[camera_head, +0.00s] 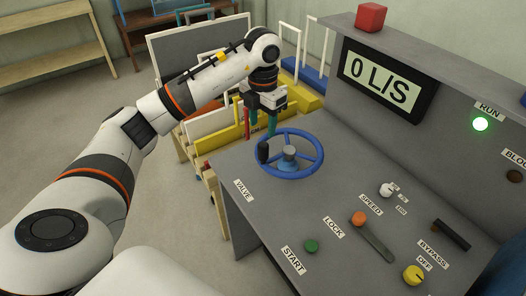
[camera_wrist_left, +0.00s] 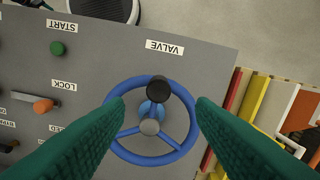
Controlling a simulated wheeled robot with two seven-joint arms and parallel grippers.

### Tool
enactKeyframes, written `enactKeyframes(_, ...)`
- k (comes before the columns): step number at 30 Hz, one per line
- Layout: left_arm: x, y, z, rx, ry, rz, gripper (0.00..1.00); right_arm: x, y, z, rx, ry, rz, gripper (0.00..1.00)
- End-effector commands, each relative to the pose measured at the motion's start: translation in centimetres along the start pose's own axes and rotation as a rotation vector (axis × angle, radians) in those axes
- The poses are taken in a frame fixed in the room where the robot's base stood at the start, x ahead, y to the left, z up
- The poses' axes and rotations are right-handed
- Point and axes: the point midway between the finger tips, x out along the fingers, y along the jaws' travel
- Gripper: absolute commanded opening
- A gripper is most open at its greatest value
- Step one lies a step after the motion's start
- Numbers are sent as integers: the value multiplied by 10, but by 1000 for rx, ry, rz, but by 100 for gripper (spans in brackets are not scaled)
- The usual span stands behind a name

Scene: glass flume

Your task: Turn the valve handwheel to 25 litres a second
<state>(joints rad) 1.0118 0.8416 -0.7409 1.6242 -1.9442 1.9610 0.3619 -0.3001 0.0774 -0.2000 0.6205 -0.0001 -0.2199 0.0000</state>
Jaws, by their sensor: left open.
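The blue valve handwheel (camera_head: 313,155) lies flat on the grey console near its left edge, with a black knob (camera_head: 263,152) on its rim. The display (camera_head: 385,82) reads 0 L/S. My left gripper (camera_head: 262,125) is open and empty, above and behind the wheel in the head view. In the left wrist view its green fingertips (camera_wrist_left: 161,112) stand on either side of the wheel (camera_wrist_left: 186,149), apart from it as far as I can tell. The black knob (camera_wrist_left: 159,88) shows between them, toward the VALVE label. My right gripper is not in view.
The console (camera_head: 285,210) carries a green START button (camera_head: 311,246), an orange LOCK lever (camera_head: 375,240), a SPEED knob (camera_head: 386,189), a BYPASS lever (camera_head: 452,235) and a yellow knob (camera_head: 413,275). The RUN lamp (camera_head: 480,124) glows green. A red block (camera_head: 371,17) sits on top.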

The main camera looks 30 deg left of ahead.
Motion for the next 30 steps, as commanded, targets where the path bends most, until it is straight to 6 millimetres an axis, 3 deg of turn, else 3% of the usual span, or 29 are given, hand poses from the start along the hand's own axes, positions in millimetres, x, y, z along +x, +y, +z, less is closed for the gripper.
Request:
enactKeyframes(16,96,2,0,2,-1,6,50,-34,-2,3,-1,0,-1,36)
enactKeyframes(21,108,2,0,4,1,5,50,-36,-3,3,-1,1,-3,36)
enactKeyframes(30,110,2,0,4,2,5,49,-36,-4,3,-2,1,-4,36)
